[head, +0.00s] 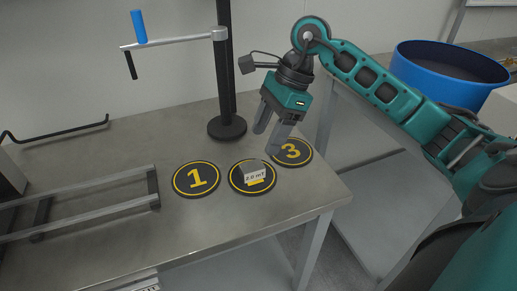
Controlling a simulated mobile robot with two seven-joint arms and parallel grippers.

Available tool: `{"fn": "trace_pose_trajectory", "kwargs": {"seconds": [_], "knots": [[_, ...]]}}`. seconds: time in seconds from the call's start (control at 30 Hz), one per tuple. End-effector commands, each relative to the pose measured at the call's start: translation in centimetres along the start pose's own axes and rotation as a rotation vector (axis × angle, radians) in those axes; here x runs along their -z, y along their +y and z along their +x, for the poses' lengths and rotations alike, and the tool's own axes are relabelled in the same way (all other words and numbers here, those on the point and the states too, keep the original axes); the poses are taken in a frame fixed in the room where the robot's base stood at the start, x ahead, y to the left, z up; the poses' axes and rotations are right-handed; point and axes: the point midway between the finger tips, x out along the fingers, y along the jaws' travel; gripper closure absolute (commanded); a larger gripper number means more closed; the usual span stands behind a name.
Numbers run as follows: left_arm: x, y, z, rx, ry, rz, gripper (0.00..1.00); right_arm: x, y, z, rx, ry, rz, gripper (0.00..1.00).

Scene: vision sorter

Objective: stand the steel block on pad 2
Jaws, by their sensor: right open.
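The steel block (251,167) is a small grey block with a white "2.0 mT" label on its front. It appears upright on a round black pad with a yellow ring (237,185), between pads 1 and 3. The block hides most of that pad's numeral. My right gripper (268,143) is open above and just behind the block, pointing down, with nothing between its fingers. It appears apart from the block. My left gripper is not in view.
Pad 1 (180,188) lies to the left and pad 3 (300,158) to the right, partly behind a finger. A black post (227,128) stands behind. Metal rails (95,207) lie left on the table (130,135). A blue drum (450,88) is at right.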

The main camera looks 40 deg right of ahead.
Motion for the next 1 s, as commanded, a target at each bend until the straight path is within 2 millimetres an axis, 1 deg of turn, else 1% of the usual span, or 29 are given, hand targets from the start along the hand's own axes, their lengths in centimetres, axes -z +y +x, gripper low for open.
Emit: {"fn": "trace_pose_trajectory", "kwargs": {"seconds": [0.03, 0.1, 0.2, 0.3, 0.43, 1.0], "knots": [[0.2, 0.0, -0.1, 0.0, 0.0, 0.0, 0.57, 0.0, -0.1, -1.3, 0.004, 0.001, 0.001, 0.38], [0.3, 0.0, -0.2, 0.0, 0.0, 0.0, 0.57, 0.0, -0.1, -2.4, 0.003, 0.001, 0.001, 0.38], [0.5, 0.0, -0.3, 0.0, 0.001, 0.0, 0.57, 0.0, -0.1, -3.6, 0.002, 0.001, 0.002, 0.38], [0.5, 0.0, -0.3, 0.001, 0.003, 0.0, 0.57, 0.0, 0.0, -4.2, 0.0, 0.0, 0.001, 0.38], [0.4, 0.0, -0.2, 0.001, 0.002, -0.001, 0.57, 0.0, 0.0, -4.4, -0.001, 0.0, 0.001, 0.38], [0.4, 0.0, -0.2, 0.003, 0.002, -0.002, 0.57, 0.0, 0.0, -4.4, -0.001, 0.0, 0.0, 0.38]]}}
